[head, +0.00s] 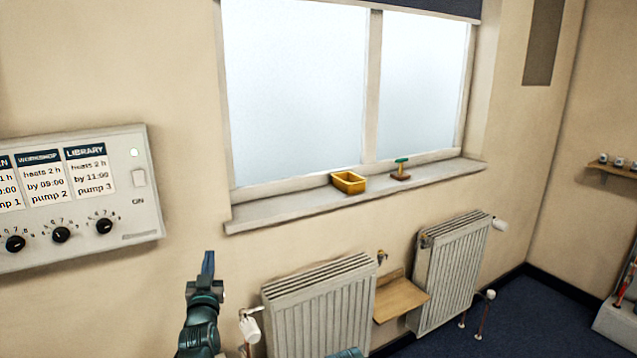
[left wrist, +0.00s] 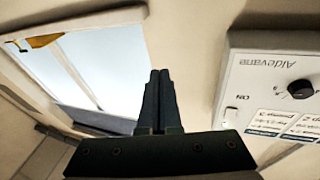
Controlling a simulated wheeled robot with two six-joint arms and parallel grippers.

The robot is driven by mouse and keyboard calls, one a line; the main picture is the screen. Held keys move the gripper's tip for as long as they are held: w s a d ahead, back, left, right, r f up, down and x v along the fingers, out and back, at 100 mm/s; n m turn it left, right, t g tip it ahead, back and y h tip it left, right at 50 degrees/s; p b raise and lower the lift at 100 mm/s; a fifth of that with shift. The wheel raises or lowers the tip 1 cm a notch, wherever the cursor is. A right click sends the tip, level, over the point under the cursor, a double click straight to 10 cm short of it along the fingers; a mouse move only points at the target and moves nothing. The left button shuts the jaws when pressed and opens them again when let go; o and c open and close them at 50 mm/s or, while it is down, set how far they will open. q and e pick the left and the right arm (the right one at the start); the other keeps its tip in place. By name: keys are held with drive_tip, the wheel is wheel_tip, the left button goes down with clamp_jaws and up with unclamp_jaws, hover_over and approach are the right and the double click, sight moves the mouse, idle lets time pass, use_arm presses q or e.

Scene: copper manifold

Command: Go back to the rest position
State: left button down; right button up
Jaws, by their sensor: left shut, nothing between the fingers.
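My left gripper (head: 207,264) points upward in the head view, below and right of the control panel and left of the near radiator. Its two fingers are together with nothing between them. It also shows in the left wrist view (left wrist: 159,82), fingers closed, with wall behind them. It appears to touch nothing. My right gripper does not show; only a small dark teal piece of my body (head: 345,353) shows at the bottom edge.
A white control panel (head: 140,215) with dials hangs on the left wall. A windowsill (head: 290,208) holds a yellow tray (head: 348,182) and a green-handled item (head: 401,168). Two radiators (head: 318,310) (head: 455,262) flank a small wooden shelf (head: 400,297). A white valve (head: 249,328) sits near my left gripper.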

use_arm(q)
drive_tip(key=s+d+f+m+g+h+p, duration=0.1)
drive_tip(key=s+d+f+m+g+h, duration=0.15)
drive_tip(key=d+f+g, duration=0.55)
drive_tip(key=s+d+f+m+g+h+p, duration=0.1)
drive_tip(key=s+d+f+m+g+h, duration=0.2)
drive_tip(key=d+f, duration=0.7)
drive_tip(key=s+d+f+g+y+p, duration=0.1)
drive_tip(key=s+g, duration=0.3)
drive_tip(key=s, duration=0.6)
drive_tip(key=s+d+f+g+y+p, duration=0.1)
drive_tip(key=s+d+g, duration=0.3)
drive_tip(key=s, duration=0.7)
drive_tip(key=shift+d+f+g+y, duration=0.15)
drive_tip(key=shift+f+g+y, duration=0.2)
drive_tip(key=shift+f+g, duration=0.45)
